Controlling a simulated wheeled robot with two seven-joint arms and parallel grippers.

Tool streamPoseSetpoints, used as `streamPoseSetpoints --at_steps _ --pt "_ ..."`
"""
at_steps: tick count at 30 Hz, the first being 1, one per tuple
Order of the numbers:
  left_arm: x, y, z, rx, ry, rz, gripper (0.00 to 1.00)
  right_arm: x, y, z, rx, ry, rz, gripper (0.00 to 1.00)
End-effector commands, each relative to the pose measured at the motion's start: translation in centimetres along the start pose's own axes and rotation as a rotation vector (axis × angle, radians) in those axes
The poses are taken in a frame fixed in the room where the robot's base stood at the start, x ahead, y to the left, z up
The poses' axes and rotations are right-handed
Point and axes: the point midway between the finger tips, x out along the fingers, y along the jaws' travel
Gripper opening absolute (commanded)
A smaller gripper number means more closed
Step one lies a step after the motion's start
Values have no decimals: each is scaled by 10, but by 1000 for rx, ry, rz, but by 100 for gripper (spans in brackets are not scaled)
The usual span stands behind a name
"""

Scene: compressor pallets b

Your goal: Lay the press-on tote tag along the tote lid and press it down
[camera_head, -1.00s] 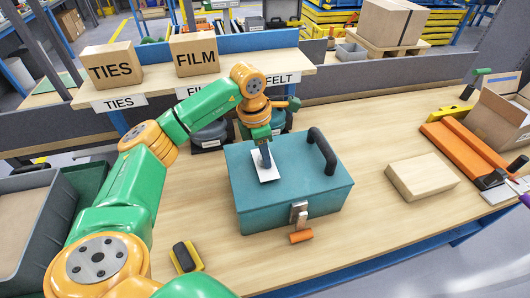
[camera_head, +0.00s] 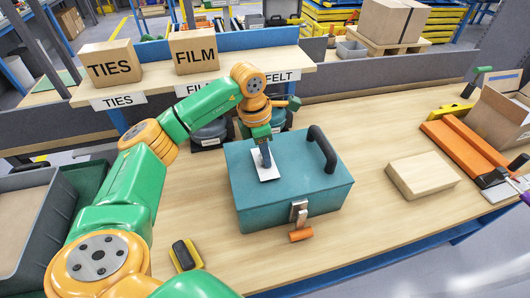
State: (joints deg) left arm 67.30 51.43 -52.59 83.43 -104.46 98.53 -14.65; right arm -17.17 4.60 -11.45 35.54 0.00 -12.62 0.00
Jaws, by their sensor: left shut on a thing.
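The teal tote (camera_head: 275,205) stands on the wooden bench with its lid shut. It has a black handle (camera_head: 323,150) on top and a metal latch (camera_head: 299,212) with an orange tab at the front. The white tag (camera_head: 266,170) lies at the left part of the lid and looks flat on it, or nearly so. My left gripper (camera_head: 266,160) points down over the tag and is shut on it; the fingertips hide part of it. My right gripper is not clearly in view.
A cardboard box (camera_head: 422,176) lies right of the tote, with orange rails (camera_head: 462,147) beyond it. A yellow-and-black object (camera_head: 186,256) lies at the front left. A grey bin (camera_head: 35,225) stands at the left. Bench between tote and box is clear.

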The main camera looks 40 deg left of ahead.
Motion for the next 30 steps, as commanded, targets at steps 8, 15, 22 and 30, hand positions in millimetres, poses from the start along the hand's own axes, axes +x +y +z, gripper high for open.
streamPoseSetpoints --at_steps 8,15,22,30 --pt "-1 0 0 0 0 0 0 -2 0 0 0 0 0 0" --pt "0 0 0 0 0 0 0 -1 0 0 0 0 0 0" --pt "5 0 -1 0 0 0 0 3 0 0 0 0 0 0" --pt "10 0 -2 0 0 0 0 7 0 1 0 0 -1 0"
